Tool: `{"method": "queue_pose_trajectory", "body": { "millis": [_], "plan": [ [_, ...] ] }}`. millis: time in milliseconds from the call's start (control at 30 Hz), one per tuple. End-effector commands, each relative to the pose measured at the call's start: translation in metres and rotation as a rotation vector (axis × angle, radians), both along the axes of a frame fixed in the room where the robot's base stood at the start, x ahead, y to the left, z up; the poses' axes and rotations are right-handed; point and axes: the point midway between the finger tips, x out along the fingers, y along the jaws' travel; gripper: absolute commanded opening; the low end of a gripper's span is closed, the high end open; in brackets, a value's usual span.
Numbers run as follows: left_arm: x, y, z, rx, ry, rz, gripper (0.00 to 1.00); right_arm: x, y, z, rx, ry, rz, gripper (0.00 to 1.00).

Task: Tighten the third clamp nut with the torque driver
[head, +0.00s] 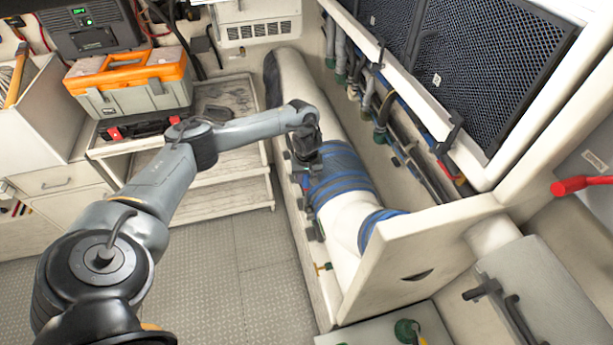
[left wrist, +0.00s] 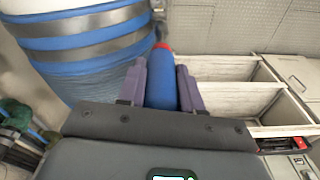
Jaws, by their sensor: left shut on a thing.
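My left gripper (head: 308,168) is at the left side of a blue hose sleeve (head: 340,172) on a thick white pipe. In the left wrist view its two purple-grey fingers (left wrist: 161,88) are shut on the blue handle of the torque driver (left wrist: 160,92). A red collar shows at the driver's far end. The driver points away toward the sleeve's edge, beside grey clamp bands (left wrist: 90,46) around the blue sleeve (left wrist: 60,78). A small metal part shows beyond the collar; I cannot tell whether the driver touches a nut. In the head view the gripper hides the driver. My right gripper is not in view.
A second blue sleeve (head: 378,228) sits nearer on the pipe, by a cream panel (head: 410,265). Hoses and valves (head: 380,120) line the wall to the right. An orange-and-grey toolbox (head: 130,82) stands on shelving at left. The grey floor (head: 235,270) is clear.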

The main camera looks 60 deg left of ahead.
Motion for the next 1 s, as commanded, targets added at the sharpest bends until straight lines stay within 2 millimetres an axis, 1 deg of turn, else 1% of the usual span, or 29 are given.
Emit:
{"method": "queue_pose_trajectory", "body": {
  "millis": [133,467,567,800,1000],
  "plan": [
    [0.0004,0.0003,0.0004,0.0,-0.001,-0.079,0.0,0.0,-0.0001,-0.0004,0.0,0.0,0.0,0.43],
    [0.0004,0.0002,0.0003,0.0,-0.001,-0.096,0.0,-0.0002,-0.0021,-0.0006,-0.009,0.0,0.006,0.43],
    [0.0,0.0006,0.0001,0.0,-0.001,-0.158,0.0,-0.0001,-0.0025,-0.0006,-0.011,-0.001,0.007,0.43],
    [0.0002,0.0,0.0001,-0.001,-0.001,-0.389,0.0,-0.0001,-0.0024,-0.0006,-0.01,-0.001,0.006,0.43],
    [0.0004,0.0,0.0002,0.0,-0.001,-0.438,0.0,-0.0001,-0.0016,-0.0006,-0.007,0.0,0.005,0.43]
  ]
}}
